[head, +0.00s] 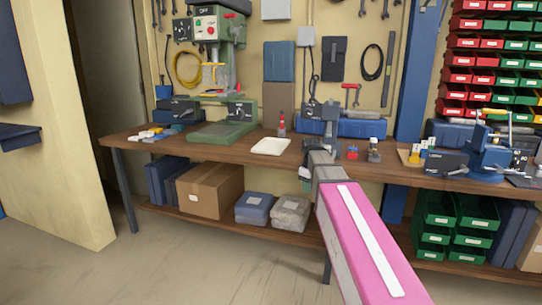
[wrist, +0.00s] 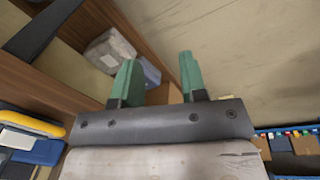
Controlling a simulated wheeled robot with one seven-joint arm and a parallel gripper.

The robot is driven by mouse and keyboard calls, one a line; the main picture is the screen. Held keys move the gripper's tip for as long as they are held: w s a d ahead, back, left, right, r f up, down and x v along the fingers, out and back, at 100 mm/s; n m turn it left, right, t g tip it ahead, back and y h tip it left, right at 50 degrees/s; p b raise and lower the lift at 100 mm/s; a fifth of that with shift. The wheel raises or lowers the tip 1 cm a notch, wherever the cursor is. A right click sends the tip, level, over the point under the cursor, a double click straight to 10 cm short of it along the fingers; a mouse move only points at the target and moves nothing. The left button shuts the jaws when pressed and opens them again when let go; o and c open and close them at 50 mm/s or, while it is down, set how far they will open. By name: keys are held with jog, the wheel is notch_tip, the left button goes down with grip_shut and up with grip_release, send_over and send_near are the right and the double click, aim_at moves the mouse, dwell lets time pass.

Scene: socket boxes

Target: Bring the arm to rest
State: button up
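My arm (head: 365,240), pink with a white stripe, reaches from the lower right of the head view to the front edge of the workbench. In the wrist view my gripper (wrist: 159,78) has two green fingers standing apart, with nothing between them. Behind the fingers are the floor and the bench's lower shelf with a grey container and a bluish one. In the head view the fingers are mostly hidden by the arm's end near the bench edge.
The wooden workbench (head: 225,152) carries a green drill press (head: 222,125), a white tray (head: 270,146), small parts and a blue vise (head: 485,155). A cardboard box (head: 210,190) and green bins (head: 455,225) sit below. The floor at left front is clear.

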jog(key=s+d+f+m, duration=0.1)
jog(key=s+f+m, duration=0.4)
jog(key=s+f, duration=0.4)
jog(key=s+d+f+m+g, duration=0.1)
jog(key=s+f+m, duration=0.4)
jog(key=s+f, duration=0.5)
notch_tip(320, 180, down, 6)
jog(key=shift+d, duration=0.55)
jog(key=shift+s, duration=0.1)
dwell(0.3)
